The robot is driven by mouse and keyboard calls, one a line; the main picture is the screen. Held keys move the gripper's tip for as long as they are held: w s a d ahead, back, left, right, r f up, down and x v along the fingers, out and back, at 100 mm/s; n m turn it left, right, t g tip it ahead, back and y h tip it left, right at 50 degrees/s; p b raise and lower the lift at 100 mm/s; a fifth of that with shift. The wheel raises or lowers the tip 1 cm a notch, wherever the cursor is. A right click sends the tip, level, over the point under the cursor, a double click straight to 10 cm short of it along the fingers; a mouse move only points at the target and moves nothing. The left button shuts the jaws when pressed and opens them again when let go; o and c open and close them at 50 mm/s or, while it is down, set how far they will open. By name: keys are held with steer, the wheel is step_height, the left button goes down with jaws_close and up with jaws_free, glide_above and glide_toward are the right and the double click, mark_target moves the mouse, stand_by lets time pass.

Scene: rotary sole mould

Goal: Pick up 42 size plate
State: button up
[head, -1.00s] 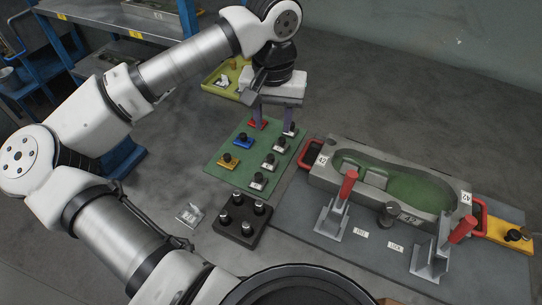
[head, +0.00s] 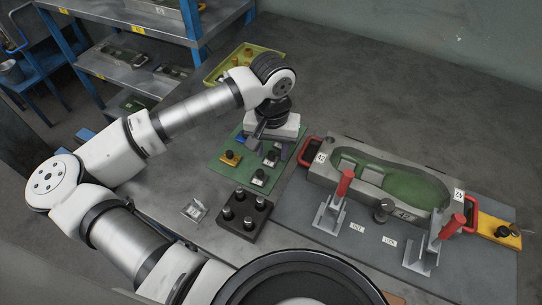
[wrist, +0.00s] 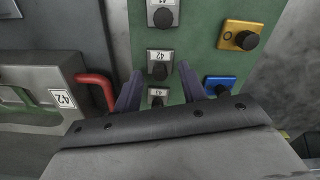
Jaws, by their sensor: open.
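Several small silver plates with black knobs and number labels stand in a row on a green board (head: 222,172). In the wrist view the row shows a top silver plate (wrist: 162,14), a middle one (wrist: 159,67) and a lower one (wrist: 157,94). My gripper (wrist: 160,72) is open and empty, pointing down over the board. Its fingers are on either side of the row, near the middle and lower plates. In the head view my wrist hides the board's far part.
A yellow plate (wrist: 241,36) and a blue plate (wrist: 220,86) sit beside the row. The grey sole mould (head: 320,172) with red handles stands right of the board. A black block with pegs (head: 243,213) is in front. A yellow tray (head: 215,72) lies behind.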

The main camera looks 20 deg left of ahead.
jaws_close()
